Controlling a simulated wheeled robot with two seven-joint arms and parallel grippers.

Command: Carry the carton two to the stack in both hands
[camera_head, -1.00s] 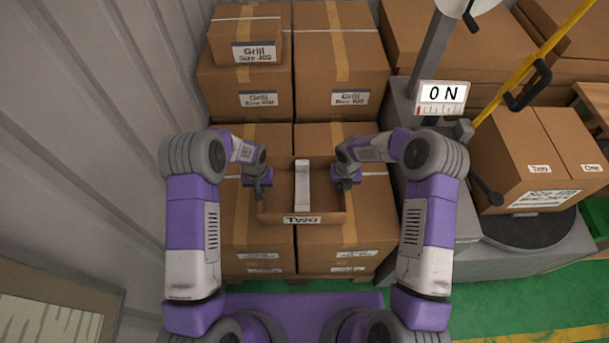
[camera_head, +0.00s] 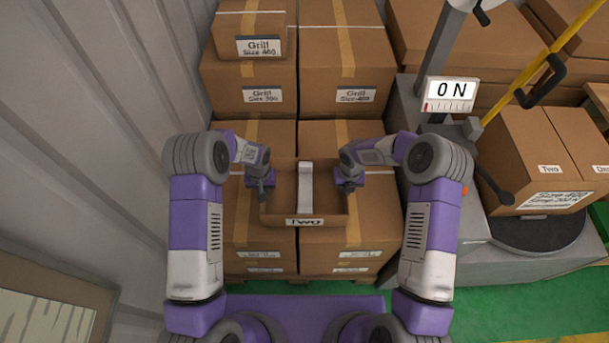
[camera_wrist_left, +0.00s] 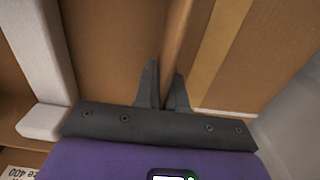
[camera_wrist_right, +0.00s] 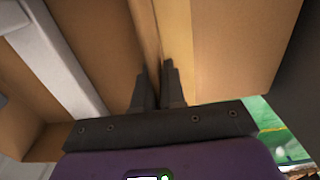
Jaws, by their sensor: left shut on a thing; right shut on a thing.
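The open carton labelled "Two" (camera_head: 278,221) is held between my two arms, in front of the stack of taped boxes. A pale long bar (camera_head: 305,187) lies inside it. My left gripper (camera_head: 261,190) is shut on the carton's left wall; the left wrist view shows the wall's edge between its fingers (camera_wrist_left: 163,88). My right gripper (camera_head: 348,183) is shut on the right wall, seen between its fingers in the right wrist view (camera_wrist_right: 158,88). The stack (camera_head: 345,60) stands behind and beneath the carton. Whether the carton touches the boxes below cannot be told.
A smaller "Grill" box (camera_head: 250,32) sits on the stack's back left. To the right is a grey machine with an "ON" sign (camera_head: 450,92), a yellow pole (camera_head: 510,85) and boxes (camera_head: 530,160) on a dark turntable (camera_head: 535,235). A ribbed wall (camera_head: 90,130) is at left.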

